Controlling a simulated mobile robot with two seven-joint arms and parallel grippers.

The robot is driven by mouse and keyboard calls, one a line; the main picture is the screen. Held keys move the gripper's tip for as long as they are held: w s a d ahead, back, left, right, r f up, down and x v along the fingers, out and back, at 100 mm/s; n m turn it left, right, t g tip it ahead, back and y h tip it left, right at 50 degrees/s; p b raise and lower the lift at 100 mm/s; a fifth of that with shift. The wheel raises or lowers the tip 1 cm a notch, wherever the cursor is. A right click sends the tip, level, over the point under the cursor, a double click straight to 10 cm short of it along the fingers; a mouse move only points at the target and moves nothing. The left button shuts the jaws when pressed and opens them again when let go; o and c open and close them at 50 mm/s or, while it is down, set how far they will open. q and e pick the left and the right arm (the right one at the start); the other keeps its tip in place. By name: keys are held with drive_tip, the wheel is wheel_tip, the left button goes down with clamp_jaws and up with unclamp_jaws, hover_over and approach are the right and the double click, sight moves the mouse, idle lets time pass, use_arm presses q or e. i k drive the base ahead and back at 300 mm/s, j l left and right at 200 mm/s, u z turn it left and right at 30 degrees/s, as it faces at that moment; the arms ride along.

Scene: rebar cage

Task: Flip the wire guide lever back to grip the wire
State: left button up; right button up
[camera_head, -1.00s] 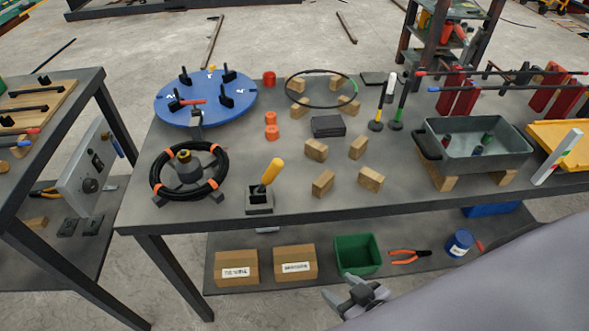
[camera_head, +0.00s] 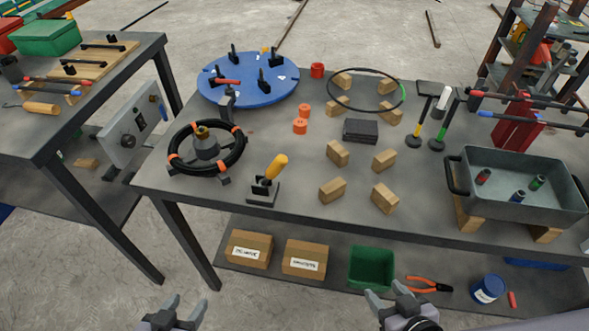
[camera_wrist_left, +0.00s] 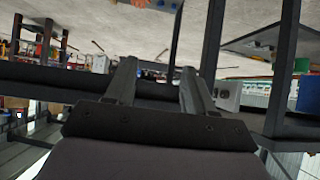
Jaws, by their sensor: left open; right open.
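A lever with a yellow-orange handle (camera_head: 276,167) stands tilted to the upper right on a small dark base (camera_head: 263,193) near the table's front edge. I take it to be the wire guide lever. A coil of black wire (camera_head: 174,158) with orange bands lies around a spool to its left. Whether a wire runs through the guide is too small to tell. My left gripper (camera_head: 178,313) is open and empty, low in front of the table; its two fingers also show in the left wrist view (camera_wrist_left: 158,85). My right gripper (camera_head: 390,300) is open and empty, below the table's front edge.
A blue disc (camera_head: 248,92) with black clamps stands behind the coil. Wooden blocks (camera_head: 333,190) and a grey tray (camera_head: 520,185) are to the right. The lower shelf holds cartons (camera_head: 305,259) and a green bin (camera_head: 371,267). Another table (camera_head: 60,140) stands at left.

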sight(281, 161)
drive_tip(key=k+l, duration=0.15)
drive_tip(key=l, duration=0.25)
drive_tip(key=k+l+z, duration=0.1)
drive_tip(key=l, duration=0.25)
drive_tip(key=k+l, duration=0.25)
drive_tip(key=l, duration=0.2)
drive_tip(key=k+l+z, duration=0.15)
drive_tip(key=l, duration=0.2)
drive_tip(key=k+l, duration=0.15)
drive_tip(key=l, duration=0.3)
